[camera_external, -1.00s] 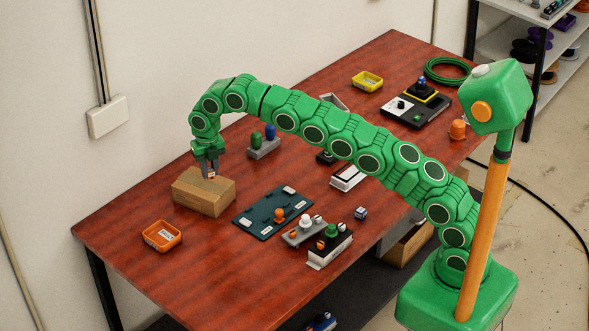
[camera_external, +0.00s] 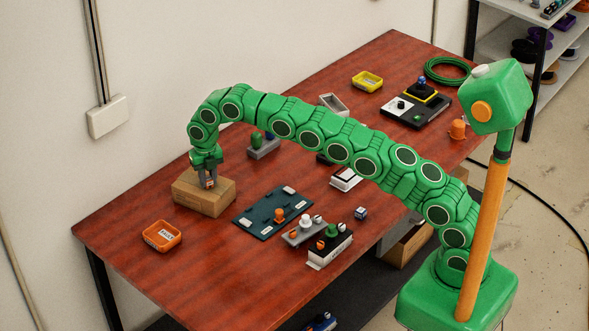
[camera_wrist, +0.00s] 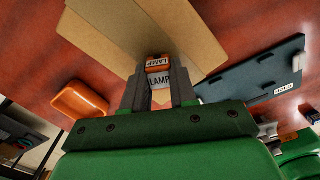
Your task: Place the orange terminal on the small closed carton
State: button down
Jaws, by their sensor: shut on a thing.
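The small closed carton (camera_external: 190,200) stands on the red-brown table. Its brown top also fills the upper middle of the wrist view (camera_wrist: 205,40). My gripper (camera_external: 209,184) points down over the carton's top. In the wrist view its fingers (camera_wrist: 160,82) are shut on the orange terminal (camera_wrist: 158,62), a small block with a pale face reading LAMP. The terminal is low over the carton top, within its outline. I cannot tell whether its underside touches the cardboard. In the external view it is mostly hidden between the fingers.
An orange tray (camera_external: 162,236) lies left of the carton. A dark plate (camera_external: 262,222) with an orange knob lies to its right, with switch blocks (camera_external: 330,246) beyond. A grey block with green and blue knobs (camera_external: 264,147) stands behind. The table's front left is clear.

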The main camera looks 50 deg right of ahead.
aim_at(208, 178)
jog(key=shift+f, duration=0.3)
jog(key=c, duration=0.9)
grip_release()
jog(key=shift+r, duration=0.15)
notch_tip(208, 178, up, 6)
jog(key=shift+f, duration=0.1)
jog(key=shift+r, duration=0.9)
